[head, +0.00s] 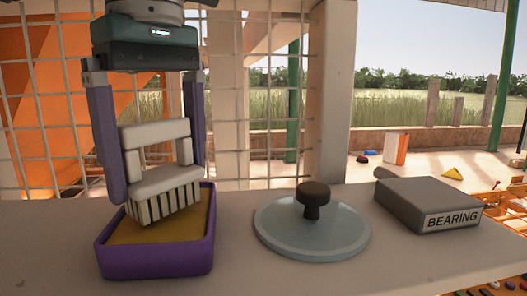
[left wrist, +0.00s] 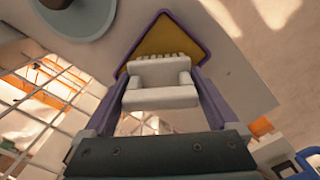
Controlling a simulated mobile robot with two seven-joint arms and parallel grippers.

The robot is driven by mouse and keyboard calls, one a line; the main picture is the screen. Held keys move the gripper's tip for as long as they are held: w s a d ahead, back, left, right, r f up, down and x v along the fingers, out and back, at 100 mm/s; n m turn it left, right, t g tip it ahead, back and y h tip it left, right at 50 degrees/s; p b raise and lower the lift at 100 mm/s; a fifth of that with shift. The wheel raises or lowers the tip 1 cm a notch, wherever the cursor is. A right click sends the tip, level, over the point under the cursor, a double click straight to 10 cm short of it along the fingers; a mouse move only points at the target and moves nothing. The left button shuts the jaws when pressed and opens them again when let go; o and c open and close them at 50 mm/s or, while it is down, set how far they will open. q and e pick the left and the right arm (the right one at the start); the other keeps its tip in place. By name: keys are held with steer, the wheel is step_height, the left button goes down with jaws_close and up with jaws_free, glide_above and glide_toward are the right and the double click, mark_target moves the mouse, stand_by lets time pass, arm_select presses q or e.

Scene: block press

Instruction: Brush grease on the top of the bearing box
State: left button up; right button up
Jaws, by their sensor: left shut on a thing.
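My left gripper (head: 155,155) comes down from the top left of the head view and is shut on a white brush (head: 165,180) with dark-striped bristles pointing down. The brush is over a purple tray (head: 155,262) holding yellow-brown grease (head: 130,232). The bristles are at or just above the grease; I cannot tell if they touch. In the left wrist view the brush (left wrist: 160,98) sits between the fingers, with the tray (left wrist: 128,52) beyond. The grey bearing box (head: 428,198), labelled BEARING, lies at the right of the counter. My right gripper is not in view.
A round glass lid (head: 280,238) with a dark knob lies between the tray and the bearing box. A wire grid (head: 60,120) stands behind the counter. Bare counter (head: 370,265) shows in front of the lid and box.

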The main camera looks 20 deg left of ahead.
mark_target(155, 121)
arm_select(q)
steer(key=shift+f+b, duration=0.35)
steer(key=shift+f, duration=0.1)
stand_by(1.7)
steer(key=shift+r+p, duration=2.1)
steer(key=shift+r, duration=1.5)
